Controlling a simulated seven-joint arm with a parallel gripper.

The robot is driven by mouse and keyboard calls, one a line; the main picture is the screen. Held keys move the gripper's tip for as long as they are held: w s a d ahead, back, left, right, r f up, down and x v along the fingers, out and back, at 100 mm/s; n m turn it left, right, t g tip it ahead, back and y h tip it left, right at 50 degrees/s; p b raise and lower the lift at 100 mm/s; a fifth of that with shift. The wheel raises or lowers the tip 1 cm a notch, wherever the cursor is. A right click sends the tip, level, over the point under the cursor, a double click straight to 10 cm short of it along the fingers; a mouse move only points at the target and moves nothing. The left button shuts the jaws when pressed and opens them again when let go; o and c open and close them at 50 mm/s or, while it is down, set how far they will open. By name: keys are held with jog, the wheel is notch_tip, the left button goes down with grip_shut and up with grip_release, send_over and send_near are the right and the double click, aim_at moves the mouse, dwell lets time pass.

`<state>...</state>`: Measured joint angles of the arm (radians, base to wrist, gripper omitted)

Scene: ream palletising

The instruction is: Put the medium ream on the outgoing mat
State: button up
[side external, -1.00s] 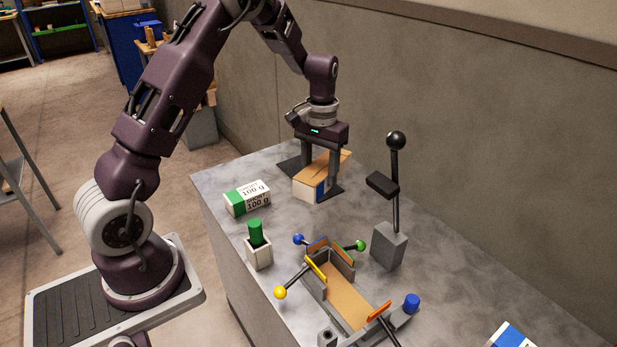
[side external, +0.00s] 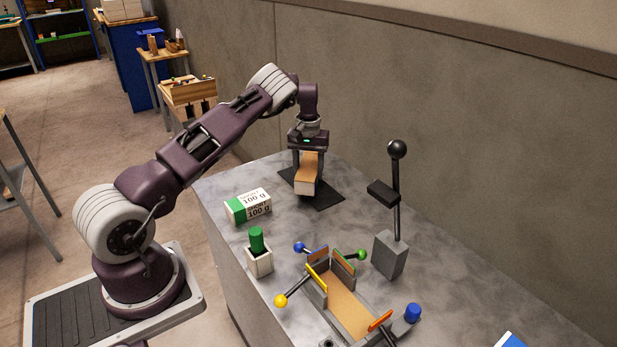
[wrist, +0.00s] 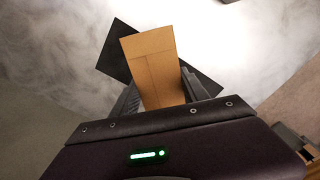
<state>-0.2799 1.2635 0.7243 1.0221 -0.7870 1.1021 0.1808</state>
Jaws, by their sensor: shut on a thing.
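The medium ream (side external: 308,172) has a brown top and a pale end. My gripper (side external: 307,164) is shut on it, with one finger on each side. The ream is over the outgoing mat (side external: 327,198), a dark flat sheet at the far end of the table. In the wrist view, the ream (wrist: 150,62) lies between the fingers of my gripper (wrist: 158,92) and is turned at an angle to the mat (wrist: 116,47). Mat corners show on both sides of it. I cannot tell whether the ream's underside touches the mat.
A white and green ream marked 100 g (side external: 248,206) lies left of the mat. A holder with a green peg (side external: 258,255), a fixture with coloured knobs (side external: 345,300) and a grey post with a black ball (side external: 391,252) stand nearer. A wall runs along the right.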

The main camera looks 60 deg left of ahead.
jog(key=shift+f, duration=1.1)
jog(key=shift+f, duration=0.1)
jog(key=o, duration=1.5)
jog(key=shift+o, duration=0.2)
